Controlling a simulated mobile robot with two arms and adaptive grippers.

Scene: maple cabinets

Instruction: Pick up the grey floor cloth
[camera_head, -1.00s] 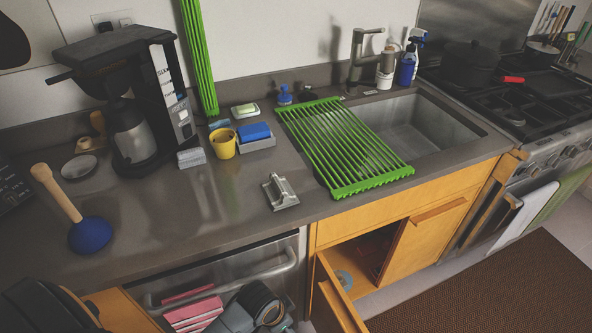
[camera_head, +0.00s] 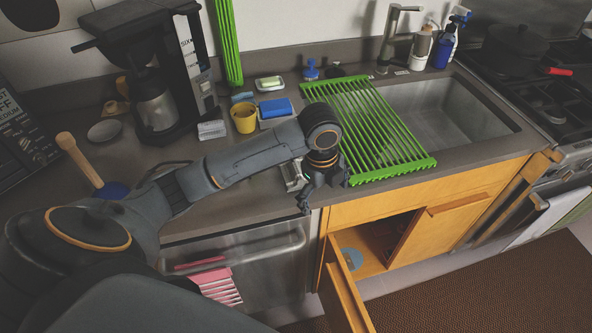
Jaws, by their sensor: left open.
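A small folded grey cloth (camera_head: 211,129) lies on the counter beside the coffee machine, left of the yellow cup. It looks like the grey floor cloth. My left gripper (camera_head: 325,192) is open and points down near the counter's front edge, left of the green rack. It is apart from the cloth, to the right of it and nearer the front. A metal object (camera_head: 292,174) on the counter is partly hidden behind this gripper. My right gripper is not in view.
The coffee machine (camera_head: 157,75) stands behind and left of the cloth. The yellow cup (camera_head: 244,118) and blue sponge (camera_head: 275,107) are to its right. A green rack (camera_head: 385,140) partly covers the sink (camera_head: 450,115). A plunger (camera_head: 82,160) stands at left. A cabinet door (camera_head: 346,300) hangs open below.

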